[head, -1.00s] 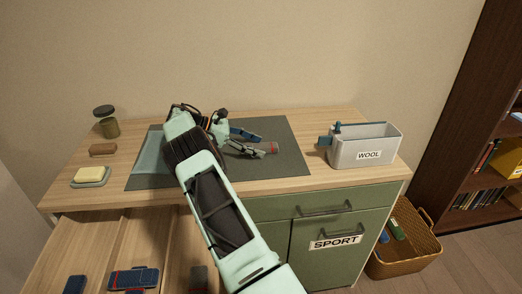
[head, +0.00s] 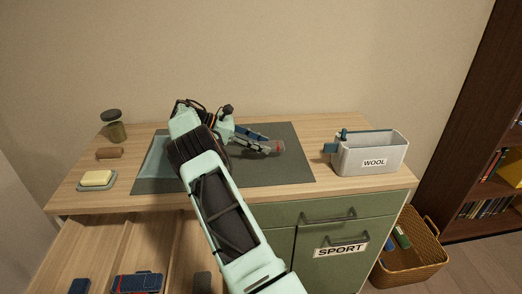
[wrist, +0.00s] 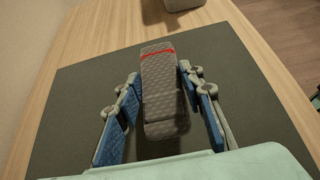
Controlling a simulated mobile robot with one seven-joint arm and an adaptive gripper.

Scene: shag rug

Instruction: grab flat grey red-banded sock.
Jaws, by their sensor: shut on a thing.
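The flat grey sock (wrist: 163,90) with a red band lies lengthwise between my fingers in the wrist view, over the dark mat (wrist: 75,95). In the head view only its red-banded end (head: 279,147) shows clearly past the fingertips; the rest is mostly hidden by my gripper. My gripper (head: 262,142) is low over the mat, shut on the sock. In the wrist view my gripper (wrist: 162,95) has one blue-padded finger along each long side of it. I cannot tell whether the sock is off the mat.
A grey bin marked WOOL (head: 373,161) with blue cloth over its rim stands right of the mat. A butter dish (head: 97,180), brown block (head: 109,153) and jar (head: 115,128) stand left. An open drawer with folded dark items (head: 137,283) is below. A wicker basket (head: 410,262) stands right.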

